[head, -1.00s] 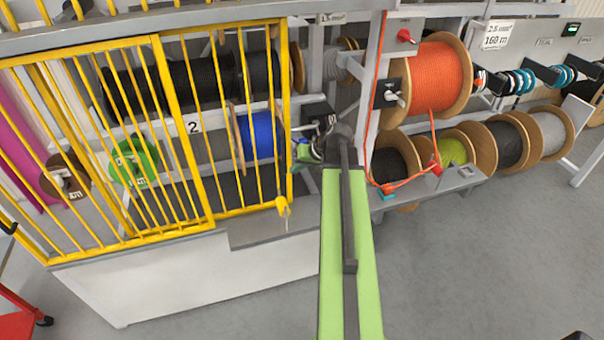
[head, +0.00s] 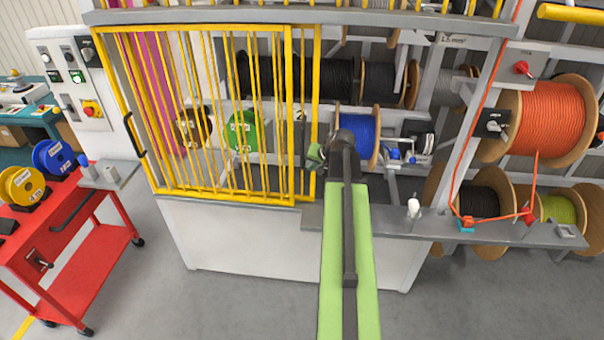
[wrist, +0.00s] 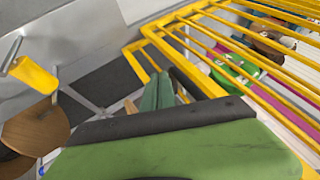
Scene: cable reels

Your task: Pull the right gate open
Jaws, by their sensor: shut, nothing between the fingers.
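The right gate (head: 312,100), a yellow barred frame, stands slid left, almost wholly overlapping the left gate (head: 180,110). Only a narrow strip with its right post shows past the left gate's edge. The bay right of it is uncovered, with a blue reel (head: 358,136) in plain sight. My gripper (head: 316,156) is at the right post in the head view, partly hidden by my arm. In the wrist view my green fingers (wrist: 165,90) are shut and empty beside the yellow frame (wrist: 150,60); I cannot tell whether they touch it.
A red trolley (head: 85,262) with yellow and blue spools stands at the left. A control panel (head: 77,80) is beyond it. An orange reel (head: 543,118) and a grey ledge (head: 400,220) are at the right. Floor in front is clear.

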